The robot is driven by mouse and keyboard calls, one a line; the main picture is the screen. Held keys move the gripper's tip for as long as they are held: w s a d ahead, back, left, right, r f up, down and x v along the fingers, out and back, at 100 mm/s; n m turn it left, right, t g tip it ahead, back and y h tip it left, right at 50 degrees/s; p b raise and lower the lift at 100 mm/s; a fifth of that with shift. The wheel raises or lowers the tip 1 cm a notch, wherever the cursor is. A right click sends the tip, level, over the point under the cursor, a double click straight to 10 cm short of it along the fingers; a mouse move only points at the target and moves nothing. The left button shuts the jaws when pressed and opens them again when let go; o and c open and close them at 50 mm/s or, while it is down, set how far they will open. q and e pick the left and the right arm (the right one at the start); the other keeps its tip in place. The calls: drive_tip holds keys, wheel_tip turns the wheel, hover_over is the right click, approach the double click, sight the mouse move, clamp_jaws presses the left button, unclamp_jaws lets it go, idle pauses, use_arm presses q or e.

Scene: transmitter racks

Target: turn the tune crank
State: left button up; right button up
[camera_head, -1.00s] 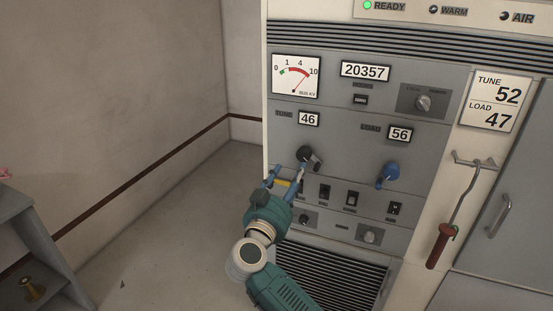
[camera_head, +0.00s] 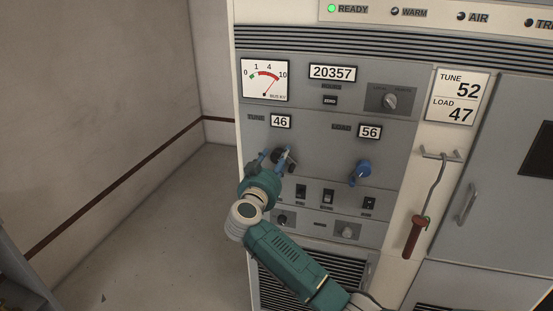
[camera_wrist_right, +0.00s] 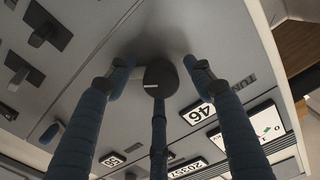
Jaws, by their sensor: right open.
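In the right wrist view the round black crank hub (camera_wrist_right: 160,77) lies between the spread blue fingertips of the open right gripper (camera_wrist_right: 158,67). Gaps show on both sides, and I see no clear contact. A placard (camera_head: 458,97) reads tune 52, load 47. My left gripper is not in view.
The blue load crank (camera_head: 360,173) is to the right, under the load counter (camera_head: 370,132) reading 56. Several switches (camera_head: 328,196) sit just below. A red-handled hook (camera_head: 414,237) hangs on the cabinet's right. Open floor (camera_head: 160,230) lies left of the cabinet.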

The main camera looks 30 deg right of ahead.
drive_tip(key=shift+c, duration=0.6)
drive_tip(key=c, duration=1)
drive_tip(key=shift+a+r+m+p, duration=0.1)
drive_tip(key=shift+m+p, duration=0.55)
drive_tip(key=shift+m, duration=0.05)
drive_tip(key=shift+c, duration=0.2)
drive_tip(key=shift+m+p, duration=0.4)
drive_tip(key=shift+m, duration=1.3)
drive_tip(key=o, duration=1.2)
drive_tip(key=shift+f, duration=0.2)
drive_tip(key=shift+c, duration=0.2)
drive_tip(key=shift+w+r, duration=0.1)
drive_tip(key=v, duration=1.2)
